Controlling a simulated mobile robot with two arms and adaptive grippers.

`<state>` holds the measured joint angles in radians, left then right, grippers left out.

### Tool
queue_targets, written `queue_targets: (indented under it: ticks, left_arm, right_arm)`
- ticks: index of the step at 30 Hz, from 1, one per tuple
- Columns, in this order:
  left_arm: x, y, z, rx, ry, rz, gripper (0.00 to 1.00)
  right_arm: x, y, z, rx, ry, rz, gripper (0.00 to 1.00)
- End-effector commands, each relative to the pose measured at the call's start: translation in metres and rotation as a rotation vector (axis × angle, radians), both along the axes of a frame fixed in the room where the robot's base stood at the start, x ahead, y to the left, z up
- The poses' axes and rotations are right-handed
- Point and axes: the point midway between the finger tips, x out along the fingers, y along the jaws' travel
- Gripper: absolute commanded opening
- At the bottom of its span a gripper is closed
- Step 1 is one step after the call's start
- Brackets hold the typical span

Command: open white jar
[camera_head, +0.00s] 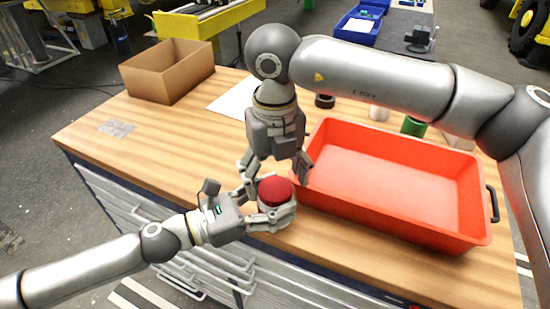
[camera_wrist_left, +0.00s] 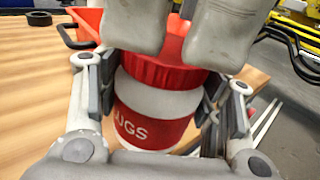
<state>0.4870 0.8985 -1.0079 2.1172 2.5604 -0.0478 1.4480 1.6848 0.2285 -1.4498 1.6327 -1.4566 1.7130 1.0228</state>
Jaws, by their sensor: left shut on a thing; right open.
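A white jar with a red lid (camera_head: 275,190) is held near the table's front edge, left of the red tray. In the left wrist view the jar (camera_wrist_left: 152,108) has a red label ending in "UGS", and its lid (camera_wrist_left: 165,68) is on. My left gripper (camera_head: 272,212) is shut around the white body of the jar. My right gripper (camera_head: 276,172) points down just above the lid, its fingers spread open on either side. In the left wrist view the right fingers (camera_wrist_left: 180,40) are in front of part of the lid; I cannot tell whether they touch it.
A large red tray (camera_head: 398,222) fills the right of the wooden table (camera_head: 180,135). An open cardboard box (camera_head: 150,88) stands at the back left. A green object (camera_head: 413,126) and small cylinders stand behind the tray. The table's left part is mostly clear.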

Motion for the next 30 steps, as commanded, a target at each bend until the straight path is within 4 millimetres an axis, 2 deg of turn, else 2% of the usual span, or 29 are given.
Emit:
queue_targets:
  ticks: [6, 15, 26, 30]
  left_arm:
    - [0.000, 0.000, 0.001, -0.001, 0.000, 0.000, 0.00]
    - [0.000, 0.000, 0.000, -0.001, 0.000, 0.000, 0.00]
    - [0.000, 0.000, 0.000, -0.001, 0.000, 0.000, 0.00]
    - [0.000, 0.000, 0.000, -0.001, 0.000, 0.000, 0.00]
  right_arm:
    - [0.000, 0.000, -0.018, 0.000, 0.000, 0.001, 0.74]
    - [0.000, 0.000, -0.020, 0.000, 0.000, 0.001, 0.73]
    - [0.000, 0.000, -0.019, 0.000, -0.001, 0.001, 0.27]
    - [0.000, 0.000, -0.019, 0.000, -0.001, 0.026, 0.26]
